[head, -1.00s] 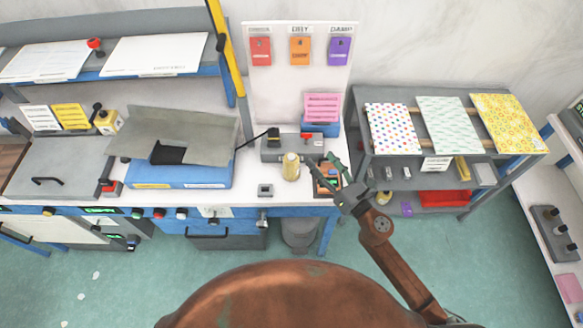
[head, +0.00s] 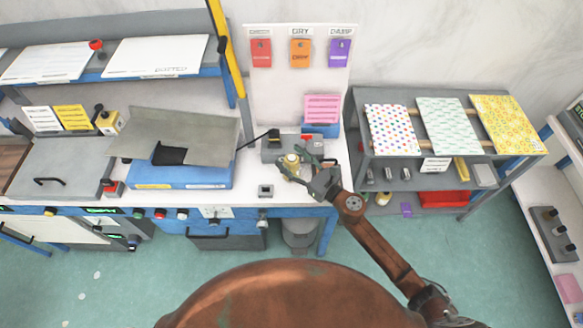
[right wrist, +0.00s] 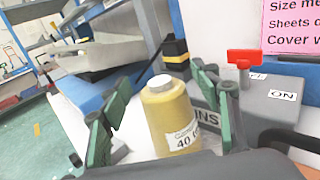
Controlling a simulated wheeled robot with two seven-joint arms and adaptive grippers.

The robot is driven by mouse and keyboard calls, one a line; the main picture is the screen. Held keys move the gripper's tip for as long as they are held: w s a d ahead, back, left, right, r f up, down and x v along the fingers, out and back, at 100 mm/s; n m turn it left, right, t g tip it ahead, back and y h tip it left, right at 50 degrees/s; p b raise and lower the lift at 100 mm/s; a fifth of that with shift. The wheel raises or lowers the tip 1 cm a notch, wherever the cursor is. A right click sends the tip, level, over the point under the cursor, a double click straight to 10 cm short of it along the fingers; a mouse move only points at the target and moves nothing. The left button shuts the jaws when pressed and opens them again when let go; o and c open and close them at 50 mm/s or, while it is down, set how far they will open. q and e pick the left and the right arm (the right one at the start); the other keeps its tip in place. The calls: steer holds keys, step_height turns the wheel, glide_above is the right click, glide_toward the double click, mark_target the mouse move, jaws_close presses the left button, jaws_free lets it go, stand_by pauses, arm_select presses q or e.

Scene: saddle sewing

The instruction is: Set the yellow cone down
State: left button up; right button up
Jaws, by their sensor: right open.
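The yellow cone (right wrist: 170,115) stands upright on the white worktop, with a white top and a label reading "40". In the head view the cone (head: 291,162) is partly covered by my right gripper. My right gripper (head: 294,165) is open, and its green fingers stand on either side of the cone. In the right wrist view the gripper (right wrist: 165,110) shows a gap between each finger and the cone. The cone's base is hidden in the right wrist view. My left gripper is not in view.
A grey box (right wrist: 272,108) with a red switch and an "ON" label stands close behind the cone. A small grey block (head: 265,191) lies on the worktop to the left. A blue machine (head: 180,172) with a grey sheet stands farther left.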

steer(key=shift+c, duration=0.4)
jaws_close()
